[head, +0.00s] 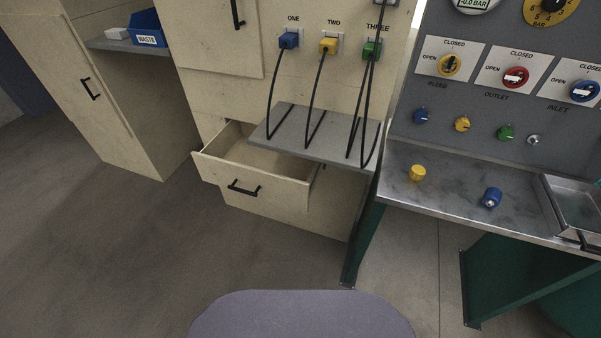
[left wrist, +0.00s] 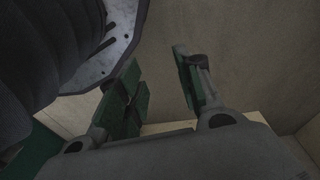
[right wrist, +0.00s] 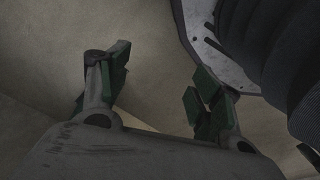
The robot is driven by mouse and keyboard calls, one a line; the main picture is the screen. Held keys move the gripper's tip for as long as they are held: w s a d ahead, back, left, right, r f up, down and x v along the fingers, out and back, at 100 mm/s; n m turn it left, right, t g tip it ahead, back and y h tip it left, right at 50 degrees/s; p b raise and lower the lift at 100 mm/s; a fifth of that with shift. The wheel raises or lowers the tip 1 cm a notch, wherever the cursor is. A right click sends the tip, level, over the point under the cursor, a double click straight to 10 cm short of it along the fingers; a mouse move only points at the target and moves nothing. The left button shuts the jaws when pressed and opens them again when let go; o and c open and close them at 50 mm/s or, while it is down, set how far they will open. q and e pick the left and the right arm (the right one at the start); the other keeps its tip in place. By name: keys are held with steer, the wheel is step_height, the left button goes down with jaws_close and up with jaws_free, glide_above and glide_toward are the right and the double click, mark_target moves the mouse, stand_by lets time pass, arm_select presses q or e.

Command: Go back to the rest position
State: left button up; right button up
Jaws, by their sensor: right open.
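My left gripper (left wrist: 163,85) shows in the left wrist view with its two green-padded fingers apart and nothing between them. My right gripper (right wrist: 155,88) shows in the right wrist view, also with its fingers apart and empty. Neither gripper shows in the head view.
An open drawer (head: 207,169) juts from the beige cabinet below a grey shelf (head: 285,148) with hanging cables. To the right, a metal bench (head: 440,205) holds a yellow cap (head: 417,173), a blue cap (head: 491,197) and a tray (head: 552,200). The floor (head: 110,260) at left is clear.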

arm_select(q)
steer(key=s+a+r+p, duration=0.1)
steer(key=s+a+p, duration=0.1)
steer(key=s+p, duration=0.6)
steer(key=s+a+r+p, duration=0.1)
steer(key=s+a+p, duration=0.2)
steer(key=s+p, duration=0.4)
steer(key=shift+s+a+r+g+y+p, duration=0.3)
steer(key=shift+s+a+g+p, duration=0.1)
steer(key=shift+s, duration=0.6)
arm_select(e)
steer(key=s+d+r, duration=0.1)
steer(key=s+d, duration=0.1)
steer(key=s, duration=0.6)
steer(key=s+d+r, duration=0.1)
steer(key=s+d, duration=0.2)
steer(key=s, duration=0.6)
steer(key=shift+d+r+g+h, duration=0.3)
steer(key=shift+g, duration=0.1)
arm_select(q)
steer(key=shift+f, duration=0.1)
arm_select(e)
steer(key=shift+f, duration=0.1)
